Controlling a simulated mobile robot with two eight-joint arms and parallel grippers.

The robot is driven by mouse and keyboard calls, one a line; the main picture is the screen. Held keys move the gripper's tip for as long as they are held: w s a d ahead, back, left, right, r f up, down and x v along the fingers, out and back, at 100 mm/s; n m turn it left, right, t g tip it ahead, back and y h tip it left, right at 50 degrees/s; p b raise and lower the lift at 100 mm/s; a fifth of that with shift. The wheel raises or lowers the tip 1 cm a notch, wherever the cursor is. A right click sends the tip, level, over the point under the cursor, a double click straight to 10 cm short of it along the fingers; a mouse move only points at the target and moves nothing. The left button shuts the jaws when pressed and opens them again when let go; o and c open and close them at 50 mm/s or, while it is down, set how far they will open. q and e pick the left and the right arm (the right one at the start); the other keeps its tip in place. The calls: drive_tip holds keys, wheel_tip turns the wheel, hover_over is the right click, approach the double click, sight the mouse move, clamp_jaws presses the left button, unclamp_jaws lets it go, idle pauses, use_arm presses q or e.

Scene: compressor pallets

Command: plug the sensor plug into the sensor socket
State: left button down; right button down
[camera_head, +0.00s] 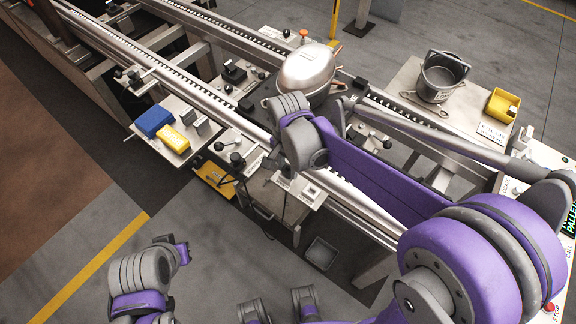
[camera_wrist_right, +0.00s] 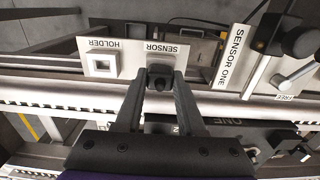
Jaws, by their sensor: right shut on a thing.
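My right gripper (camera_wrist_right: 160,82) is shut on the dark sensor plug (camera_wrist_right: 160,74), seen between its fingertips in the wrist view. The plug is in front of the pale sensor socket block (camera_wrist_right: 166,58), under the upside-down SENSOR label. It lines up with the block and seems to touch it; I cannot tell how deep it sits. The holder block (camera_wrist_right: 101,64) to its left has an empty square opening. In the head view the small pale plate (camera_head: 300,191) with these blocks is beside the rail, partly hidden by my right arm. My left gripper is out of view; only parts of the left arm show.
A SENSOR ONE sign (camera_wrist_right: 236,52) and a black-knobbed lever (camera_wrist_right: 300,42) stand right of the sockets. A metal compressor (camera_head: 306,68) sits on the rails. A pot (camera_head: 438,78) and yellow bin (camera_head: 502,105) are at the right. A blue block (camera_head: 154,120) is at the left.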

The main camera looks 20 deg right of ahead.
sight(288, 167)
drive_tip(key=shift+f, duration=0.25)
drive_tip(key=shift+c, duration=2.2)
unclamp_jaws()
drive_tip(key=shift+r, duration=0.1)
wheel_tip(288, 167, up, 11)
drive_tip(key=shift+f+p, duration=0.1)
drive_tip(key=shift+p, duration=0.3)
drive_tip(key=s+d+f+n+t+p, duration=0.1)
drive_tip(key=s+d+f+n+t, duration=0.1)
drive_tip(key=s+n, duration=0.3)
drive_tip(key=s+d+f+n+t+p, duration=0.1)
drive_tip(key=s+d+f+n+t, duration=0.2)
drive_tip(key=s, duration=0.6)
drive_tip(key=shift+d+n, duration=0.8)
drive_tip(key=shift+n, duration=0.4)
